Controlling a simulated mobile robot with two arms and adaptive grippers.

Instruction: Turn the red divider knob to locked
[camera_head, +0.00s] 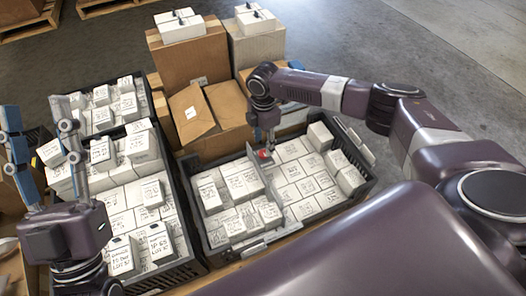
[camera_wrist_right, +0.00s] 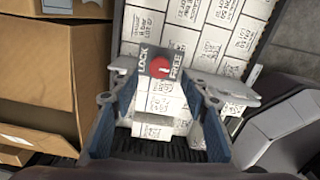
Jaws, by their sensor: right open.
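The red divider knob (camera_wrist_right: 160,67) sits on a grey plate (camera_wrist_right: 168,54) marked LOCK on the left and FREE on the right in the right wrist view. A small pale mark shows on the knob's lower right, nearer the FREE side. In the head view the knob (camera_head: 264,155) is on the divider of the right-hand dark crate (camera_head: 262,246). My right gripper (camera_head: 264,137) is above the knob. In the right wrist view its fingers (camera_wrist_right: 160,85) are spread, one on either side of the knob. My left gripper (camera_head: 40,122) is raised at the far left, open and empty.
White labelled boxes (camera_head: 306,185) fill the crate on both sides of the divider. Another crate of white boxes (camera_head: 140,220) stands to the left. Cardboard cartons (camera_head: 190,62) are stacked behind. Open grey floor (camera_head: 455,100) lies to the right.

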